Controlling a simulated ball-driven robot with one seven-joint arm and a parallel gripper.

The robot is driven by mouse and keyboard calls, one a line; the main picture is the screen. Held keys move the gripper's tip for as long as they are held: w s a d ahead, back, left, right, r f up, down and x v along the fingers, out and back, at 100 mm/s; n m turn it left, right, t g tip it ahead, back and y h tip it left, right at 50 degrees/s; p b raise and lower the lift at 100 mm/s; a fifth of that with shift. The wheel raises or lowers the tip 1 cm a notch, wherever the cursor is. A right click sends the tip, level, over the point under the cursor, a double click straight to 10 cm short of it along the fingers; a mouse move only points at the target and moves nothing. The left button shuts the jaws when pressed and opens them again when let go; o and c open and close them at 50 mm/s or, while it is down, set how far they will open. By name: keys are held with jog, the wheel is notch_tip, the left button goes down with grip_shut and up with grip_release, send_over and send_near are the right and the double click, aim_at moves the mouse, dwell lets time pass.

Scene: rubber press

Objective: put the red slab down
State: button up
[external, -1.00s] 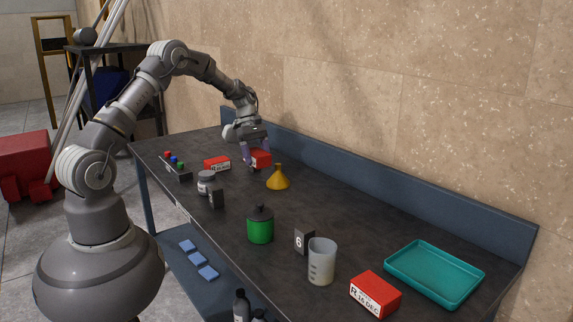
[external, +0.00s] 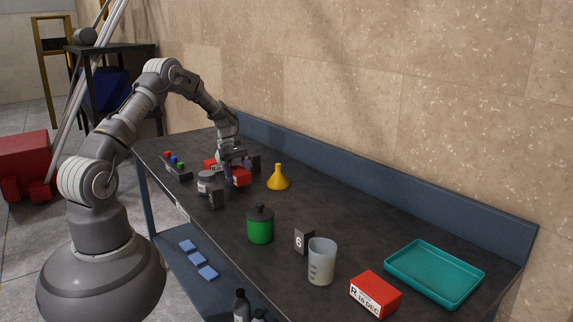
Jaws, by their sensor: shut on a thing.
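My gripper (external: 238,170) is shut on a red slab (external: 241,178), low over the dark bench, left of the yellow funnel (external: 278,178). Whether the slab touches the bench top I cannot tell. A second red slab (external: 210,164) lies just behind and left of it, partly hidden by my gripper. A third red slab (external: 375,294) with a white date label lies at the front right of the bench (external: 345,215).
A grey jar (external: 205,183) and a dark block (external: 216,199) stand close left of the held slab. A dark block (external: 254,163) stands behind it. A green jar (external: 260,226), number 6 card (external: 304,241), beaker (external: 321,262) and teal tray (external: 435,273) stand rightward.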

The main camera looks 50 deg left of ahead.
jog(key=shift+f, duration=0.6)
jog(key=shift+f, duration=0.15)
jog(key=o, duration=1.3)
jog(key=p+v, duration=0.3)
jog(key=v, duration=0.9)
jog(key=shift+p, duration=0.35)
